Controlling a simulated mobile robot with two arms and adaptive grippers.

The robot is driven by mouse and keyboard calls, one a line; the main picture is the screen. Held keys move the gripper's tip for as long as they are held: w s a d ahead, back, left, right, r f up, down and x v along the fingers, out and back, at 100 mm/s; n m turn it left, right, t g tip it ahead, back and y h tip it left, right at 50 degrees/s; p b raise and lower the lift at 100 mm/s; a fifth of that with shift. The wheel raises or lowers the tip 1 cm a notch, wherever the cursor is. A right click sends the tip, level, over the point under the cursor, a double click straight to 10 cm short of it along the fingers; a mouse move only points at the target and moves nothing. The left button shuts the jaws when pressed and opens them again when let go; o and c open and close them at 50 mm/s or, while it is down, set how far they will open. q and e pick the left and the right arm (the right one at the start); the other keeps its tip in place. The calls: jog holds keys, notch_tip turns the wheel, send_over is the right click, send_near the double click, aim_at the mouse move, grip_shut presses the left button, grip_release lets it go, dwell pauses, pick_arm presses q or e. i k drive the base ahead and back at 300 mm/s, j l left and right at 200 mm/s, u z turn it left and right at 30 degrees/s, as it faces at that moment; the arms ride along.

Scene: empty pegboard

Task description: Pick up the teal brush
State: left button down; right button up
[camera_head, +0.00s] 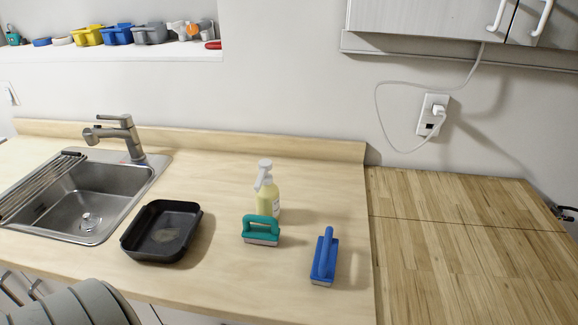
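The teal brush (261,229) stands on the light wood counter, its arched handle up and its pale base down. It is just in front of a spray bottle (268,194) with yellow liquid and a white head. A similar blue brush (324,257) stands to its right, nearer the front edge. Nothing touches the top of the teal brush. Neither of my grippers shows in the head view.
A black square pan (162,231) sits left of the brush, beside the steel sink (78,196) and its faucet (118,135). The counter (215,283) is bare around the brush's front. A cabinet (430,20) hangs at upper right.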

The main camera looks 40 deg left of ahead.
aim_at(252, 234)
jog(key=u, duration=1.4)
